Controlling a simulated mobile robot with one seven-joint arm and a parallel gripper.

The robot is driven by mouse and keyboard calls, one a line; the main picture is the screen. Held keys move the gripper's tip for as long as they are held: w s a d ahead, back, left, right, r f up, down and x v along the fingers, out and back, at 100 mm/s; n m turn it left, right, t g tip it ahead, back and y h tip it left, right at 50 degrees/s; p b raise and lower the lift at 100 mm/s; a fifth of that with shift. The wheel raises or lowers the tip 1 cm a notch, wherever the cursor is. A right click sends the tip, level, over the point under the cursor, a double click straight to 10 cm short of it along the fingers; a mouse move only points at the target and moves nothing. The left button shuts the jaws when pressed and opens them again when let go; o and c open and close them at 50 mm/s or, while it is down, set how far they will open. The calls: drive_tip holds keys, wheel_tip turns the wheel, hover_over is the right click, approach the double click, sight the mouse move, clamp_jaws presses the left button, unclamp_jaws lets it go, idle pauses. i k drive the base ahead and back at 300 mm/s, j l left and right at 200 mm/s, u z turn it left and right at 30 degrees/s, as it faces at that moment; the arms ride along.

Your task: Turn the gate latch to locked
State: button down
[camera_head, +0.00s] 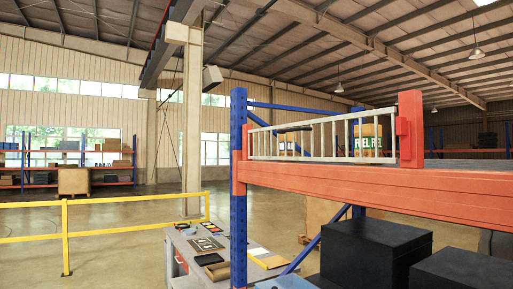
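A pale grey barred gate (322,138) stands on the orange beam (400,190) of a rack. It spans from the blue upright (238,190) on the left to a short orange post (411,130) on the right. A small orange-red piece (401,126) sits on the post at the gate's right end. It may be the latch, but I cannot make out a handle or whether it is locked. The gate looks closed, its right end close to the post. My gripper is not in view.
Black boxes (374,250) stand below the beam at the right. A grey workbench (188,257) with several flat items stands left of the rack. A yellow railing (130,230) crosses the left side. Open floor (110,265) lies around the railing.

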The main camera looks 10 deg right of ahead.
sight(403, 126)
drive_tip(key=k+z, duration=0.2)
drive_tip(key=z, duration=0.25)
drive_tip(key=k+l+z, duration=0.1)
drive_tip(key=z, duration=0.4)
drive_tip(key=k+l, duration=0.05)
